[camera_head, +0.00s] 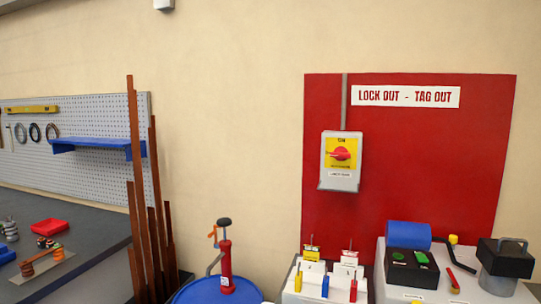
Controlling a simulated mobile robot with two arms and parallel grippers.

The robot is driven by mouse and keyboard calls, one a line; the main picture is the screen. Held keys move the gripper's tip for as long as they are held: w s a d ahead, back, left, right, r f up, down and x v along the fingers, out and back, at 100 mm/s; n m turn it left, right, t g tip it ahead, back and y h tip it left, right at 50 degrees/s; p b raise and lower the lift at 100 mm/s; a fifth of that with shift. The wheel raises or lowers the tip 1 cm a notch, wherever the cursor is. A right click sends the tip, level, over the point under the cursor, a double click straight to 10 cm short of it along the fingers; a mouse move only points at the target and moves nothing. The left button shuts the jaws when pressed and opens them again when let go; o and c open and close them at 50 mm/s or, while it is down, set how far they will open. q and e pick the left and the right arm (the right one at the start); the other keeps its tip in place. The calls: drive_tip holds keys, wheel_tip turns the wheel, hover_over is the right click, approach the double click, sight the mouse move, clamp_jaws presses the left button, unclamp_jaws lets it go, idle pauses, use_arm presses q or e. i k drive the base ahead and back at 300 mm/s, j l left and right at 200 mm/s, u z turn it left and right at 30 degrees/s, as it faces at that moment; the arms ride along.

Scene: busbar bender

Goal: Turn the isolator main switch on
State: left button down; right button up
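The isolator main switch (340,160) is a light grey box mounted on a red board on the wall, right of the middle of the head view. It has a yellow plate (331,146) marked "ON" at the top and a red rotary handle (341,154) that looks roughly horizontal. A white label sits below the handle. A grey conduit runs up from the box. Neither of my grippers is in view, and nothing covers the switch.
The red lock out board (430,200) carries a "LOCK OUT - TAG OUT" sign (406,97). Below stand a white stand (304,291) with coloured padlocks and tags, and a machine (410,263). A blue drum (201,292), upright brown bars (136,170) and a workbench (75,215) are leftward.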

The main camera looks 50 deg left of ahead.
sight(340, 153)
drive_tip(key=u, duration=1.05)
